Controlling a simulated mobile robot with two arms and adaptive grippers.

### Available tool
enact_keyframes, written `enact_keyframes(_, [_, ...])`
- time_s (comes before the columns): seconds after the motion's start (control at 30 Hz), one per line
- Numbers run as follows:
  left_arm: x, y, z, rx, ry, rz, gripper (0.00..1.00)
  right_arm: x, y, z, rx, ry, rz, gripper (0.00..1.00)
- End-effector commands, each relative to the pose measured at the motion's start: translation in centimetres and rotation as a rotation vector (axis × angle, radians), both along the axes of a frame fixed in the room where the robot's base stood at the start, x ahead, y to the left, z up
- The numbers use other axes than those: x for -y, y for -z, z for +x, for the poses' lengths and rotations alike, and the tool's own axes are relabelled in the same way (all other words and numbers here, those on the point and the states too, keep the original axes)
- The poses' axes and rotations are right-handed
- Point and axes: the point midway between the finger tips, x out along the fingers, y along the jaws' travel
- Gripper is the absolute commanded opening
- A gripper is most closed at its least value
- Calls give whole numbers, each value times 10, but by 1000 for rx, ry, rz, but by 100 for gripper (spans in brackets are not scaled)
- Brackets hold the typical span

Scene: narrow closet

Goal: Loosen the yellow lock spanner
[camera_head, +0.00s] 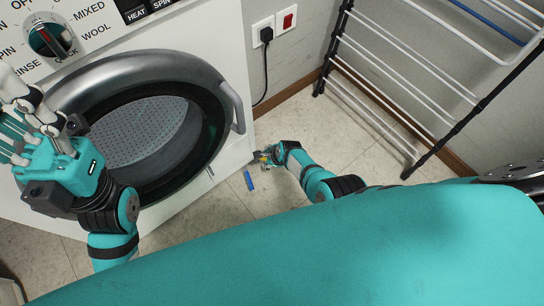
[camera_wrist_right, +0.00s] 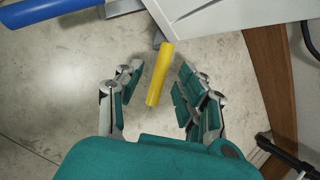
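The yellow lock spanner (camera_wrist_right: 159,75) sticks out from under a corner of the white washing machine (camera_wrist_right: 215,18) in the right wrist view. Its far end meets a grey metal part there. My right gripper (camera_wrist_right: 158,82) is open, with fingers on both sides of the yellow handle and visible gaps between. In the head view my right gripper (camera_head: 267,158) is low by the machine's lower right corner and mostly hides the spanner. My left gripper (camera_head: 22,120) is raised in front of the machine at the left edge, its fingers apart and empty.
A blue handle (camera_wrist_right: 50,12) lies near the floor left of the yellow one; it also shows in the head view (camera_head: 248,180). A drying rack (camera_head: 420,85) stands at the right. A wooden skirting board (camera_wrist_right: 272,80) runs along the wall. Tiled floor is clear beside the machine.

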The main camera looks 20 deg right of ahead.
Motion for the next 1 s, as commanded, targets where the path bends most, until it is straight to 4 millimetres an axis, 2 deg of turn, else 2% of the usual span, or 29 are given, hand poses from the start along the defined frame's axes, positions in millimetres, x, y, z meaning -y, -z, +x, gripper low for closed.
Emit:
enact_keyframes(0.6, [0,0,0,-1,0,-1,40,11,-53,-25,1,3,-1,38])
enact_keyframes(1.0, [0,0,0,-1,0,-1,40,13,-62,-30,-2,2,-2,38])
